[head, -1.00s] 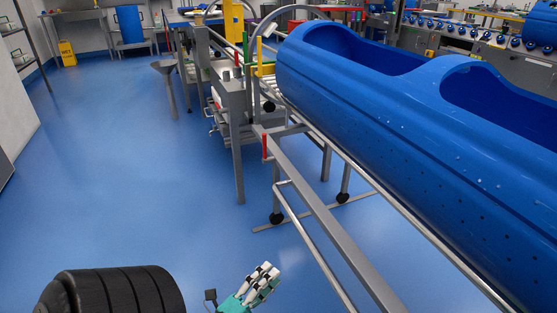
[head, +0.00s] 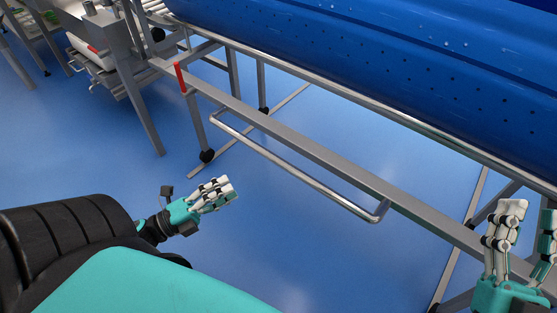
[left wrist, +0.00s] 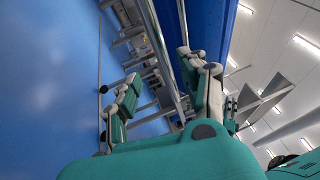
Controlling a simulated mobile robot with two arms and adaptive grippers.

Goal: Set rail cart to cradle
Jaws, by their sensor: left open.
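The rail cart (head: 290,152) is a grey metal frame on black casters, with a U-shaped handle bar (head: 300,174) on its near side. A long blue perforated tub (head: 400,75) lies above its rails. My left gripper (head: 232,190) is open and empty, left of the handle bar and apart from it. In the left wrist view its fingers (left wrist: 160,95) are spread, with the rails and blue tub beyond. My right gripper (head: 528,215) is open and empty at the lower right, close to the frame in the picture; contact cannot be told. I cannot make out which part is the cradle.
A steel machine stand (head: 125,60) with a leg reaching the floor adjoins the cart's left end. A red upright piece (head: 180,77) stands at the frame corner. The blue floor (head: 80,140) is clear to the left and below the handle bar.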

